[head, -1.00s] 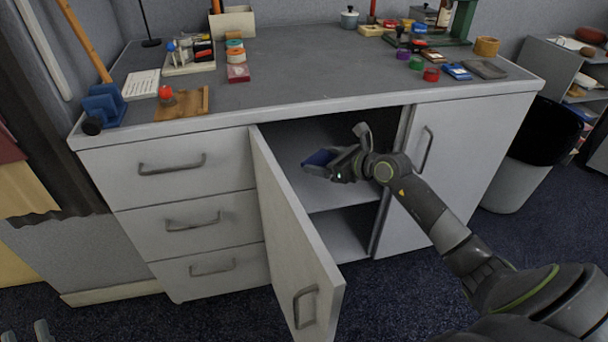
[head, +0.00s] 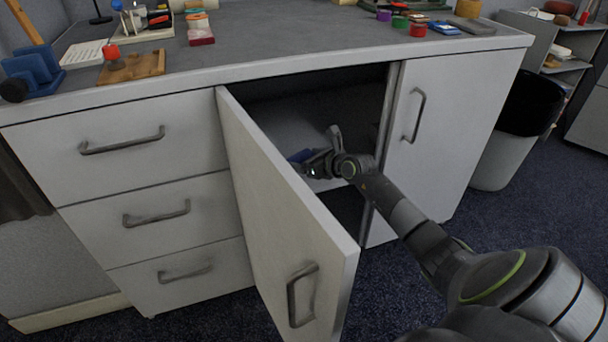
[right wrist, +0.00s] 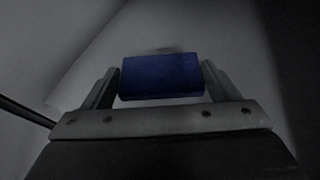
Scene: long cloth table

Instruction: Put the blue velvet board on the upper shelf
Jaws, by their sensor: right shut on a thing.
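The blue velvet board (head: 299,156) is inside the open cupboard, at the level of the upper shelf (head: 335,186). In the head view the open door and my gripper hide part of it. In the right wrist view the board (right wrist: 161,77) lies between the two fingers, with pale surface beyond it. My right gripper (head: 311,160) is shut on the board; its fingers also show in the right wrist view (right wrist: 160,84). I cannot tell whether the board touches the shelf. My left gripper is not in view.
The cupboard door (head: 285,195) stands open to the left of my right arm. A closed door (head: 440,135) is on the right and drawers (head: 155,190) on the left. The worktop (head: 290,45) above carries small items. A bin (head: 505,150) stands at the right.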

